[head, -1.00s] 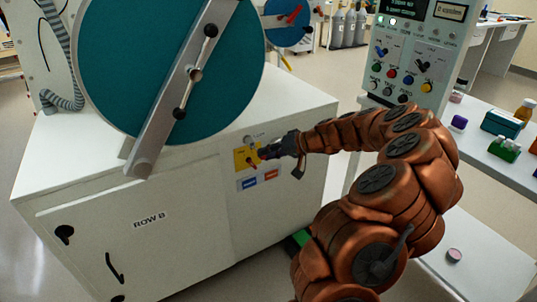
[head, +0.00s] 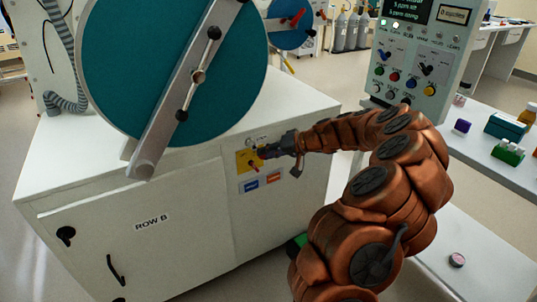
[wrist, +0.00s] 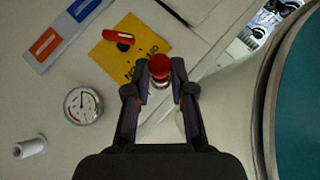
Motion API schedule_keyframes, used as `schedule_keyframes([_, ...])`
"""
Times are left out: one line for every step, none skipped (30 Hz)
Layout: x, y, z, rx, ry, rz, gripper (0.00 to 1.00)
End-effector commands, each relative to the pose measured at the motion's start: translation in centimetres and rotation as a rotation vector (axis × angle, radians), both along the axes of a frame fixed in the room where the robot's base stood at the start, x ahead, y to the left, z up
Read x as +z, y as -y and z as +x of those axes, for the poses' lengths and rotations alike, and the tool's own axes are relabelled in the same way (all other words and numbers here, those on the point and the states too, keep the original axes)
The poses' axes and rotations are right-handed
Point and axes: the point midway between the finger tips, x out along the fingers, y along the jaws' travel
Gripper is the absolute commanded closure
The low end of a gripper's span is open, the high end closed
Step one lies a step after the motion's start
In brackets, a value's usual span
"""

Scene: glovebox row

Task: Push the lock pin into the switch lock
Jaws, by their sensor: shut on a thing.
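The yellow switch plate (head: 243,158) with a small red handle is on the front of the white ROW B cabinet. In the wrist view the plate (wrist: 112,58) shows black lettering, and its red handle (wrist: 118,38) lies left of my fingers. My gripper (head: 262,152) is at the plate's upper right in the head view. In the wrist view my gripper (wrist: 161,78) is shut on a red round-headed lock pin (wrist: 160,66). The pin's head is between the fingertips, beside the plate's edge. Its far end is hidden, so I cannot tell whether it touches the lock.
A round gauge (wrist: 83,105) and a white peg (wrist: 31,147) stand out from the panel near my gripper. Blue and orange labels (head: 260,181) are below the plate. The large teal disc (head: 150,75) with its grey bar is above left. A side table (head: 480,165) is at right.

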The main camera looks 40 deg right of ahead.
Motion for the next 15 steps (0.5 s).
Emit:
schedule_keyframes([-0.02,-0.02,0.11,0.000,0.000,0.000,1.00])
schedule_keyframes([-0.02,-0.01,0.17,0.000,0.000,0.000,1.00])
schedule_keyframes([-0.03,0.00,0.24,0.000,0.000,0.000,1.00])
schedule_keyframes([-0.05,0.00,0.30,0.001,-0.001,0.000,1.00])
schedule_keyframes([-0.04,0.01,0.35,0.001,-0.001,0.000,1.00])
schedule_keyframes([-0.05,0.02,0.43,0.001,-0.001,0.000,1.00])
schedule_keyframes([-0.05,0.03,0.49,0.001,-0.001,0.000,1.00])
schedule_keyframes([-0.06,0.03,0.55,0.001,-0.001,0.000,1.00])
schedule_keyframes([-0.07,0.03,0.63,0.001,-0.001,0.000,1.00])
schedule_keyframes([-0.06,0.04,0.69,0.001,-0.001,0.000,1.00])
schedule_keyframes([-0.07,0.03,0.75,0.001,-0.001,0.000,1.00])
schedule_keyframes([-0.08,0.03,0.83,0.001,-0.001,0.000,1.00])
schedule_keyframes([-0.08,0.05,0.90,0.001,-0.001,0.000,1.00])
schedule_keyframes([-0.07,0.06,0.95,0.001,-0.001,0.000,1.00])
schedule_keyframes([-0.07,0.07,1.04,0.001,-0.001,0.000,1.00])
